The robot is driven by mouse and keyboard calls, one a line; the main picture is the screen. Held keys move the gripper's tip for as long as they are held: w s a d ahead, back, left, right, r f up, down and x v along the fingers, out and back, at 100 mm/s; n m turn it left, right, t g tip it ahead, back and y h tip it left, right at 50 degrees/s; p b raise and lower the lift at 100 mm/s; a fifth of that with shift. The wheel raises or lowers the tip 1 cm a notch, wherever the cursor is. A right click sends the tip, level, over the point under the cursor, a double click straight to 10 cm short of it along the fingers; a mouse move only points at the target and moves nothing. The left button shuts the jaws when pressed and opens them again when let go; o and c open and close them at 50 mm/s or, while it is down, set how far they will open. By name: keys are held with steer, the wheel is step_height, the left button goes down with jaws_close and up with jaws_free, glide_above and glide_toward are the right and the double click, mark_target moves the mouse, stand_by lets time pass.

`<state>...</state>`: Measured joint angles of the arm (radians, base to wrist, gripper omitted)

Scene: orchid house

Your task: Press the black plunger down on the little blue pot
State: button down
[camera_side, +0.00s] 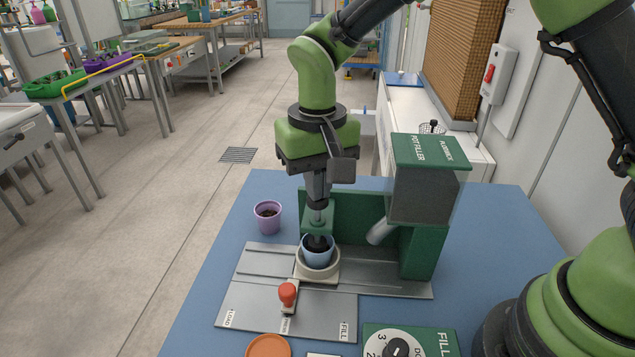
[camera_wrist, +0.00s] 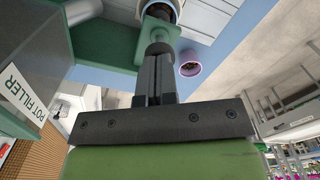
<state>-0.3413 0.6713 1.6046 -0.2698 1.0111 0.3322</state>
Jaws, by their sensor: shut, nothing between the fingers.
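The little blue pot (camera_side: 318,256) stands upright in a cream ring holder on the metal slide plate, with dark soil inside. The black plunger (camera_side: 318,241) is over the pot, its lower end at the pot's mouth; it passes through a green bracket (camera_side: 312,221). Whether it presses the soil, I cannot tell. My gripper (camera_side: 318,202) points down directly above the plunger, shut and empty. In the wrist view my shut fingers (camera_wrist: 154,70) end at the plunger's dark top (camera_wrist: 158,49); contact or a small gap is unclear. Part of the pot's rim shows beyond the bracket.
The green pot filler (camera_side: 428,180) with its grey spout stands close to the right of my gripper. A purple pot (camera_side: 267,217) stands left on the blue table. A red-orange knob (camera_side: 288,293), a terracotta saucer (camera_side: 268,347) and a dial panel (camera_side: 397,346) are in front.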

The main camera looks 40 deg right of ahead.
steer(key=shift+f, duration=1.05)
steer(key=shift+r, duration=5.05)
steer(key=s+d+r+t+y, duration=0.2)
steer(key=s+d+r+t, duration=0.1)
steer(key=s+d+r, duration=0.4)
steer(key=s+d+m+t, duration=0.1)
steer(key=s+t, duration=0.3)
steer(key=s, duration=0.7)
steer(key=shift+s+d+r, duration=0.15)
steer(key=shift+s+d, duration=0.15)
steer(key=shift+d, duration=0.2)
